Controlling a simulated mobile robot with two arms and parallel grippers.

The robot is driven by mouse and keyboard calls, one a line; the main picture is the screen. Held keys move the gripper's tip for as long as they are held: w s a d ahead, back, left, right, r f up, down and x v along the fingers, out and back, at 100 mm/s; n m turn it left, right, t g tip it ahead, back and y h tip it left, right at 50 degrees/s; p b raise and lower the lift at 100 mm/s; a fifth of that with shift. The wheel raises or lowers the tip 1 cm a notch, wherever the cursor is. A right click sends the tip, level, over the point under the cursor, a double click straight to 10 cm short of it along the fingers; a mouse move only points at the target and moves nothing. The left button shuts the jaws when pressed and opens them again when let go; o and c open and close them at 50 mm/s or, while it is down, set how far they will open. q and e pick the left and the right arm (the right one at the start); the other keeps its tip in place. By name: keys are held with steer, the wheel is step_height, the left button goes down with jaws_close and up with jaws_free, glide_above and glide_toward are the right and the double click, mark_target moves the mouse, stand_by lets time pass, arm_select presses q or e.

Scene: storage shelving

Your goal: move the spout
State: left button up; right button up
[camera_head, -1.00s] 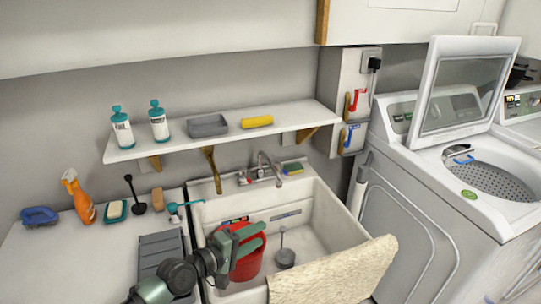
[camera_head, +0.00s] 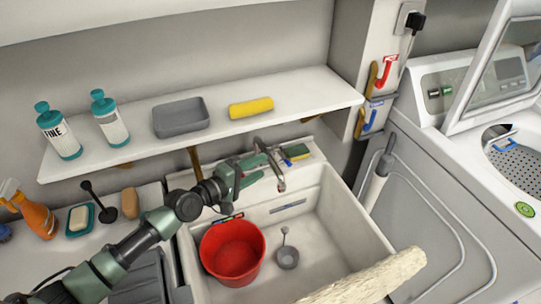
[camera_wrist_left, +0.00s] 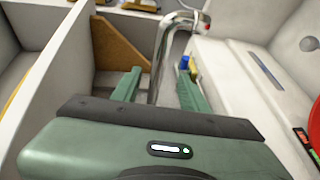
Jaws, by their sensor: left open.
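The chrome spout (camera_head: 274,165) of the faucet rises at the back of the white sink. It also shows in the left wrist view (camera_wrist_left: 161,52), where its pipe appears between my two green fingers and its curved top bends to the right. My left gripper (camera_head: 264,170) is open, with its fingertips close to the spout from the left. In the left wrist view my gripper (camera_wrist_left: 160,82) has a finger on each side of the pipe. I cannot tell whether either finger touches it. The faucet's base is partly hidden by my gripper. My right gripper is not in view.
A red bucket (camera_head: 233,252) and a grey strainer (camera_head: 287,257) are in the sink (camera_head: 335,215). A beige towel (camera_head: 375,277) hangs over its front edge. A white shelf (camera_head: 320,88) with bottles, a tray and a yellow roll is above. A sponge (camera_head: 297,152) lies right of the spout.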

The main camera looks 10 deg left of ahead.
mark_target(271, 161)
arm_select(q)
steer(key=x, duration=0.5)
steer(key=shift+w+d, duration=0.3)
jaws_close()
stand_by(1.1)
